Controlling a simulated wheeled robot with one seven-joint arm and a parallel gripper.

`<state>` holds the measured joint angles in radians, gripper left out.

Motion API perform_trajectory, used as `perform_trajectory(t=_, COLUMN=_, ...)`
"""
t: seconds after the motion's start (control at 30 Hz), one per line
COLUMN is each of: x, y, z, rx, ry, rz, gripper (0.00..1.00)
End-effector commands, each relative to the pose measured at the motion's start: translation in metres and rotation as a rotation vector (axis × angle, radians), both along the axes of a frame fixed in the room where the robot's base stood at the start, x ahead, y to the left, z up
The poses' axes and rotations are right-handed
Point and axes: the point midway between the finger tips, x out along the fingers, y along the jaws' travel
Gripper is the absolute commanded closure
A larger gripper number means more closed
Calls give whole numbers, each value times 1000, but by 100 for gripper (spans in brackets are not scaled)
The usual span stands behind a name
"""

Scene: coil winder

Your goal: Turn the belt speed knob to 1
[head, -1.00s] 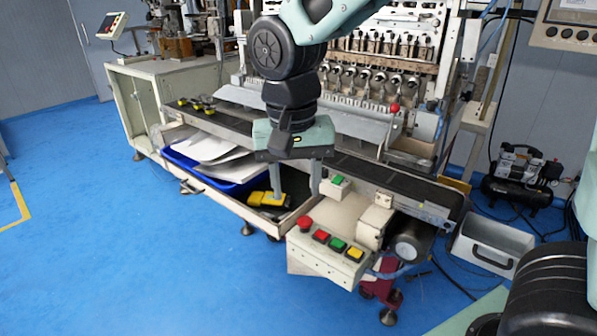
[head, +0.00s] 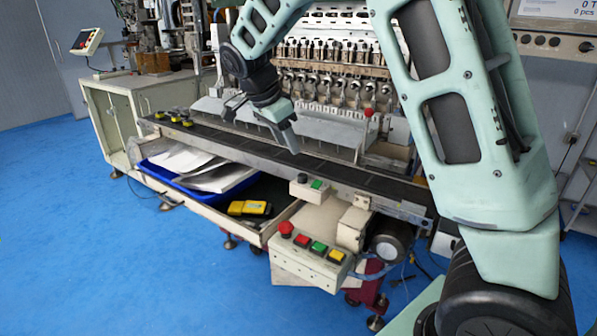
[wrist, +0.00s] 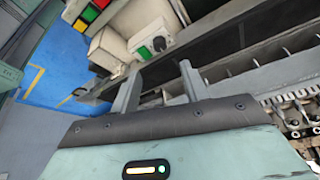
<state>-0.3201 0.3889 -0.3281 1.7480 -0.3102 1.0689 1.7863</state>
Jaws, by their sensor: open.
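The black belt speed knob (head: 303,178) sits beside a green button (head: 316,184) on a small pale control box (head: 308,190) at the conveyor's front edge. The knob's setting is too small to read. In the wrist view the knob (wrist: 160,43) and green button (wrist: 143,53) lie just beyond my fingertips. My gripper (head: 262,123) is open and empty, above the dark conveyor belt (head: 345,174), up and left of the box and apart from it. Its two fingers also show in the wrist view (wrist: 161,70), with a gap between them.
A larger box with a red emergency button (head: 286,228) and several coloured buttons stands below the knob box. A blue tray (head: 222,186) with white sheets and a yellow item (head: 255,208) are in the open drawer. The winder's spindle row (head: 330,88) stands behind the belt.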

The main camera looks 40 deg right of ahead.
Motion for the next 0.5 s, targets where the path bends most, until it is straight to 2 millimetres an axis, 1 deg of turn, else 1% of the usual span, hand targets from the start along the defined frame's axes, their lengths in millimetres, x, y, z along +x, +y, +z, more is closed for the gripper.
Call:
perform_trajectory(t=0.03, x=-1, y=-5, z=-11, rx=-1, ry=4, rz=-3, gripper=55)
perform_trajectory(t=0.2, x=-2, y=-18, z=-44, rx=0, ry=6, rz=-2, gripper=55)
perform_trajectory(t=0.4, x=-2, y=-32, z=-76, rx=1, ry=4, rz=-2, gripper=55)
perform_trajectory(t=0.5, x=-2, y=-36, z=-87, rx=0, ry=2, rz=0, gripper=55)
